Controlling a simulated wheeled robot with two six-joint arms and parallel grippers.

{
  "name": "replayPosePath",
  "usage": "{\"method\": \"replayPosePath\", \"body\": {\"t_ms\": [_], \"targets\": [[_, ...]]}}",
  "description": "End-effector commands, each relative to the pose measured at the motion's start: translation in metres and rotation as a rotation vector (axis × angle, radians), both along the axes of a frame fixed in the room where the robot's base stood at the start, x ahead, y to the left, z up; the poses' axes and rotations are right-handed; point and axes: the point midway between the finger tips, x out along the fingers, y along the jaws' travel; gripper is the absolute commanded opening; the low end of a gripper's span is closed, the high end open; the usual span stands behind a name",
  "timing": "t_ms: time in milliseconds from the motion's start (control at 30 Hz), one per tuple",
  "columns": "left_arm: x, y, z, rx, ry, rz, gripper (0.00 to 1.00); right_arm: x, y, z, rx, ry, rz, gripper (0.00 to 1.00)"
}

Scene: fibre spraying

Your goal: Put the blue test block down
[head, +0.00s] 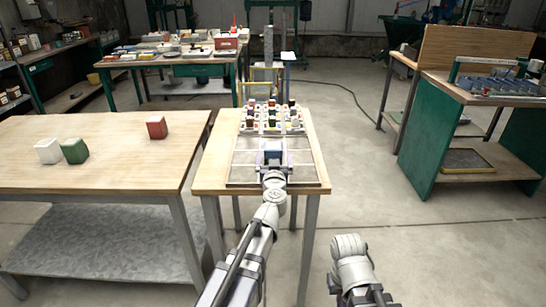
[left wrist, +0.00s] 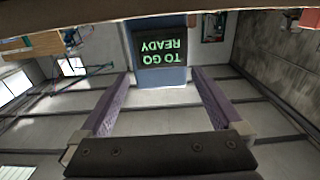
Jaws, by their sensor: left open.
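The blue test block (head: 273,146) is on the near part of the small wooden table, over a grey framed panel (head: 242,158). In the left wrist view the blue block (left wrist: 160,76) shows a dark face with green "READY TO GO" lettering, upside down. My left gripper (head: 273,160) is at the block's near side in the head view. In the left wrist view its open fingers (left wrist: 160,72) are on either side of the block's lower end, with a narrow gap at each side. My right arm is at lower right; its gripper cannot be made out.
Behind the panel is a rack (head: 271,118) of several small coloured pieces. On the left table (head: 100,135) are a white block (head: 48,150), a green block (head: 74,151) and a red block (head: 157,127). A green-sided bench (head: 430,130) stands at right. Floor between is clear.

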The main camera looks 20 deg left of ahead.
Motion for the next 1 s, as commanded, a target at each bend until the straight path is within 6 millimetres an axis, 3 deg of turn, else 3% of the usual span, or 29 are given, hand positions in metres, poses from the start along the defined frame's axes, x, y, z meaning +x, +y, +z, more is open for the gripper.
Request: {"method": "replayPosePath", "body": {"t_ms": [233,500,1000], "targets": [[0.037,0.011,0.002,0.0,0.0,0.0,1.0,0.0,0.0,0.002,0.0,0.0,0.0,0.0],[0.038,0.012,0.002,0.0,0.0,-0.001,0.99,0.0,0.0,0.002,0.0,0.0,0.0,0.0],[0.038,0.012,0.002,0.0,0.0,-0.001,0.43,0.0,0.0,0.002,0.0,0.0,0.0,0.0]]}}
